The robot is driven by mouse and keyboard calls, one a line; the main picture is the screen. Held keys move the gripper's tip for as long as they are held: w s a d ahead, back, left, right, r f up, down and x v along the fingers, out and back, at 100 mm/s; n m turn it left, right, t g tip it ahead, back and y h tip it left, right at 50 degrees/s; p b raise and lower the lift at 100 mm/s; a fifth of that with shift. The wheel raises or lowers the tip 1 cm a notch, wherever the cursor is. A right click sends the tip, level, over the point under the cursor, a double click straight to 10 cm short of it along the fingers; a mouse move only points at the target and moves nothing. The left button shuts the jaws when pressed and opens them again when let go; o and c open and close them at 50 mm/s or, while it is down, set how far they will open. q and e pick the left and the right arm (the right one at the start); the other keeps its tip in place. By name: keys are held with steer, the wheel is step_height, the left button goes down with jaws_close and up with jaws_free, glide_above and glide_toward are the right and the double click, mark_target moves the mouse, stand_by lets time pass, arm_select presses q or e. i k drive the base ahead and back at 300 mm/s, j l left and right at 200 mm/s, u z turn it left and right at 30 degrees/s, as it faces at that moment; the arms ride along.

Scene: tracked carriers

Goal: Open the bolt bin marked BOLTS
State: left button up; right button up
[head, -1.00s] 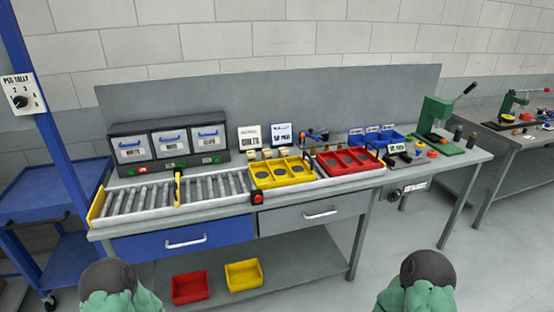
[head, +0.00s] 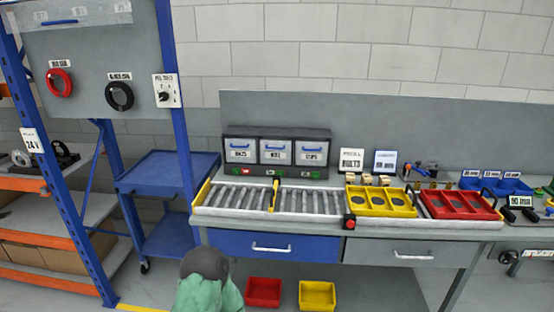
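A dark cabinet with three white-fronted bins stands at the back left of the workbench. The left bin (head: 240,151), the middle bin (head: 276,151) and the right bin (head: 312,152) each have a blue handle and a small label. All three look shut. The left label seems to read BOLTS, but the print is too small to be sure. A red light (head: 247,172) shows below the left bin, with green ones further right.
A roller conveyor (head: 245,200) runs in front of the bins. A yellow tray (head: 370,211) and a red tray (head: 436,213) stand right of it. A blue cart (head: 165,168) and rack post are left of the bench. Floor bins lie beneath.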

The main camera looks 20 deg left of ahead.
mark_target(237, 155)
steer(key=i+j+u, duration=0.1)
steer(key=u, duration=0.25)
steer(key=j+u, duration=0.15)
steer(key=u, duration=0.25)
steer(key=i+u, duration=0.2)
steer(key=u, duration=0.15)
